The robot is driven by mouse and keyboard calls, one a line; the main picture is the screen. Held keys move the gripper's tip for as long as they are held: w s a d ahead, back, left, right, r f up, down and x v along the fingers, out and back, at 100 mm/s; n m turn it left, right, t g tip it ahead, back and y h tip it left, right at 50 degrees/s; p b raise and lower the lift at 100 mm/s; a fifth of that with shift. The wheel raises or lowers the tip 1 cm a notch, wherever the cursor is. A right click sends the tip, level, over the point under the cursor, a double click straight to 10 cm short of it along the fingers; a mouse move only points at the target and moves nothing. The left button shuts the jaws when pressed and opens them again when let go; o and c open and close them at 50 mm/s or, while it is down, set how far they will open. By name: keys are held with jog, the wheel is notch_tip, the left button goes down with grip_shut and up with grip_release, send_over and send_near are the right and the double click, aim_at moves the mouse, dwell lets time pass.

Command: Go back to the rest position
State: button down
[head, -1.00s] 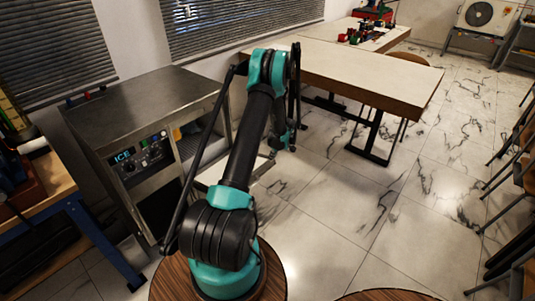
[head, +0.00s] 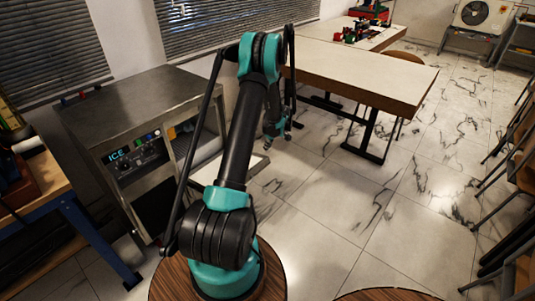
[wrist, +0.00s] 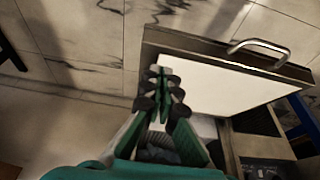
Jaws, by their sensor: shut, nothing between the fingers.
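My gripper (wrist: 164,95) points down in the wrist view, its two green and black fingers together with nothing held. Beyond the fingertips is the pale inner face of an open metal door or flap (wrist: 215,75) with a bar handle. In the head view my gripper (head: 279,138) hangs from the bent arm, in front of the open side of the steel ICE machine (head: 150,90). My arm partly hides the machine's opening and the flap (head: 258,166).
A blue-legged workbench (head: 65,200) is at the left. Chairs (head: 520,160) line the right edge. The marble floor (head: 340,210) between them is clear.

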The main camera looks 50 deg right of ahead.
jog(key=s+v, duration=0.1)
jog(key=v, duration=0.5)
jog(key=shift+s, duration=0.3)
jog(key=w+a+r, duration=0.2)
jog(key=a+r, duration=0.3)
jog(key=a, duration=0.5)
jog(key=w+a+r, duration=0.3)
jog(key=a+r, duration=0.1)
jog(key=a, duration=0.6)
jog(key=w+a+r, duration=0.2)
jog(key=a+r, duration=0.3)
jog(key=a, duration=0.5)
jog(key=s+a+r, duration=0.2)
jog(key=s+a, duration=0.1)
jog(key=a, duration=0.5)
jog(key=s+a+r, duration=0.1)
jog(key=s+a, duration=0.2)
jog(key=a, duration=0.6)
jog(key=s+a+f+m, duration=0.1)
jog(key=s+a, duration=0.8)
jog(key=s, duration=0.1)
jog(key=shift+s+a+f+t, duration=0.25)
jog(key=shift+s+a+t, duration=0.05)
jog(key=shift+s+a, duration=0.1)
